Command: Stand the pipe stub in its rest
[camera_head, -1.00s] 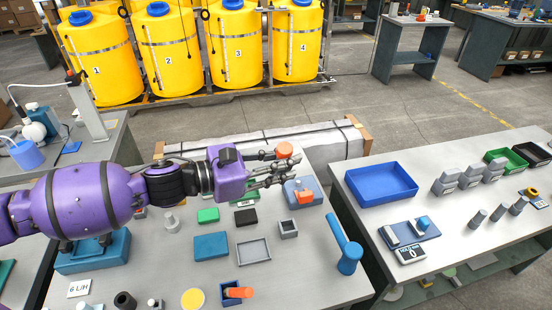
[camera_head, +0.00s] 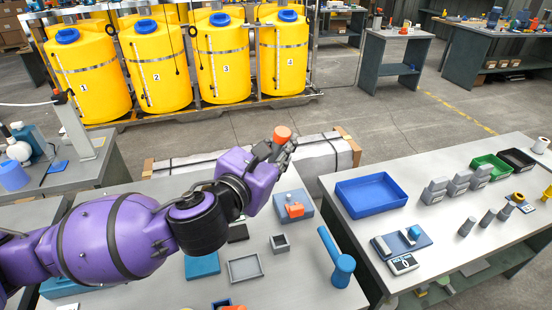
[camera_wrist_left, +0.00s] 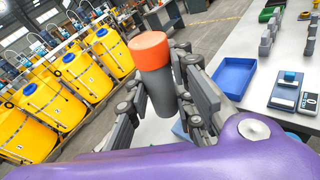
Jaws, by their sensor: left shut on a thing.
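The pipe stub, a grey cylinder with an orange end (camera_head: 282,133), is in my left gripper (camera_head: 283,152). In the left wrist view the stub (camera_wrist_left: 160,90) stands nearly upright between the fingers of my left gripper (camera_wrist_left: 160,108), orange end up. The gripper is shut on it, in the air above the far end of the middle table. A small grey square open socket (camera_head: 279,243) is on the table below; I cannot tell whether it is the rest. My right gripper is not in view.
A blue block with an orange part (camera_head: 293,206) is near the held stub. A grey tray (camera_head: 246,281) and a blue upright post with a slanted bar (camera_head: 341,268) are nearer. The right table holds a blue tray (camera_head: 372,209). Yellow tanks (camera_head: 222,65) stand behind.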

